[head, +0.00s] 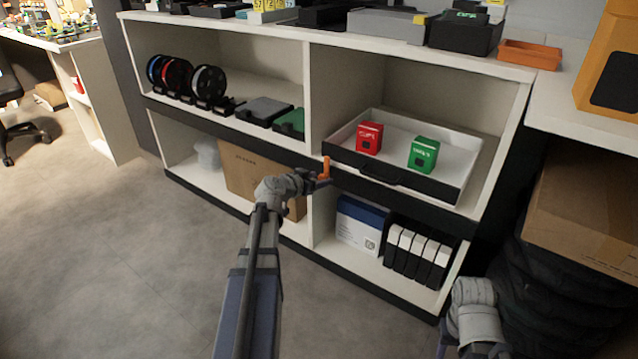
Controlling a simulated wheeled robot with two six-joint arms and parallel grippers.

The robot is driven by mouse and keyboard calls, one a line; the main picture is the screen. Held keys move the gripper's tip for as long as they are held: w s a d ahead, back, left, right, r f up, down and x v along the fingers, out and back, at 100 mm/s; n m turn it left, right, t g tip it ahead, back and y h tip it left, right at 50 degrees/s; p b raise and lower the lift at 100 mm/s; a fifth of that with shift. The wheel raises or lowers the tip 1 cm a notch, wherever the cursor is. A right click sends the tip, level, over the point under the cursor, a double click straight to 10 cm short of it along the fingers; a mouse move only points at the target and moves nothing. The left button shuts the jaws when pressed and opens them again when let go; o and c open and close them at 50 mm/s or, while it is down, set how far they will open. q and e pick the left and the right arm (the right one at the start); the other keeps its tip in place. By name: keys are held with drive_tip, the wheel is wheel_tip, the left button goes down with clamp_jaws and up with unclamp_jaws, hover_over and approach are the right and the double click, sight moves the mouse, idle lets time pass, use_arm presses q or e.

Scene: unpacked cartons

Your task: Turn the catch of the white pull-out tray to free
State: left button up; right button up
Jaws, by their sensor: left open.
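The white pull-out tray (462,196) sits in the upper right bay of the shelf unit, with a dark front and handle. Its orange catch (326,168) stands upright at the tray's left front corner. My left gripper (321,179) is open, with its dark fingers at the catch's lower part. I cannot tell whether they touch it. A red box (369,137) and a green box (423,154) stand in the tray. Part of my right arm shows at the lower right, without its fingers.
Below the tray are a blue-and-white box (360,224) and several black-and-white binders (418,255). A cardboard box (245,175) stands in the lower left bay behind my left arm. Spools (177,76) are on the upper left shelf. The floor in front is clear.

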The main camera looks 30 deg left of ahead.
use_arm(q)
drive_tip(key=shift+w+f, duration=0.1)
drive_tip(key=shift+w, duration=0.15)
clamp_jaws()
idle(0.3)
